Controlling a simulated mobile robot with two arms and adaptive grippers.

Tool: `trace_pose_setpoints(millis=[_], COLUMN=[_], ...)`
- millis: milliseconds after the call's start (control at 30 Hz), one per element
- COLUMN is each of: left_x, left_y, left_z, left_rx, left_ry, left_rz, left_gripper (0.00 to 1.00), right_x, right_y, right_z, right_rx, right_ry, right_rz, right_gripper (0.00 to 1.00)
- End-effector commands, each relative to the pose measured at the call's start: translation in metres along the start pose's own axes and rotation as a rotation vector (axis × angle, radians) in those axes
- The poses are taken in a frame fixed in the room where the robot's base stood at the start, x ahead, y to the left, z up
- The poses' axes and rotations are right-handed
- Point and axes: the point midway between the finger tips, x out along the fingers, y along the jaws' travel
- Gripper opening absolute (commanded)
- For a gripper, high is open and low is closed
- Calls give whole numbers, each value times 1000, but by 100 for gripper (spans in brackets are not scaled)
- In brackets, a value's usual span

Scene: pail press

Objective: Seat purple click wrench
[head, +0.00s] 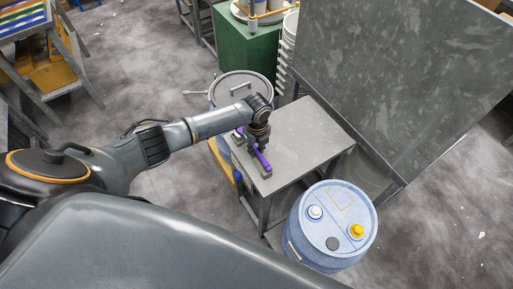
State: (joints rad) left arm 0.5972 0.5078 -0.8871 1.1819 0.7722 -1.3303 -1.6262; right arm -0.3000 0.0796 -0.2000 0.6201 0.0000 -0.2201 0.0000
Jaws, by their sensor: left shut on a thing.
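My left gripper (258,143) points down at the left edge of a grey table and is shut on a purple wrench (263,159). The wrench's purple shaft slants from the gripper toward the lower right, close above or on a small grey block (266,172) at the table edge. I cannot tell whether the wrench touches the block. The gripper's fingers are small and partly hidden by the wrist. My right gripper is not in view.
The grey table (310,140) is mostly bare. A blue drum (331,215) stands at its front right, and a lidded pail (240,84) stands behind its left side. A large grey panel (400,80) rises at the right. Open floor lies left.

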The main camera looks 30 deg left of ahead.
Motion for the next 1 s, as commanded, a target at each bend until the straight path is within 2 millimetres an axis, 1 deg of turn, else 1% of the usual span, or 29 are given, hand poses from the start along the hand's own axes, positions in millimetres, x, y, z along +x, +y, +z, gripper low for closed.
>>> trace_pose_setpoints(millis=[367,600,767,1000], left_x=[0,7,5,-2], left_y=[-1,-1,-1,-1], left_z=[0,0,0,0], left_rx=[0,0,0,0], left_ry=[0,0,0,0], left_rz=[-1,-1,-1,-1], left_gripper=[0,0,0,0], right_x=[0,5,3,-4], right_y=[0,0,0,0], right_z=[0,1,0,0], right_rx=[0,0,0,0], right_ry=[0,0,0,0], right_rz=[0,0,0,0], right_gripper=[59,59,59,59])
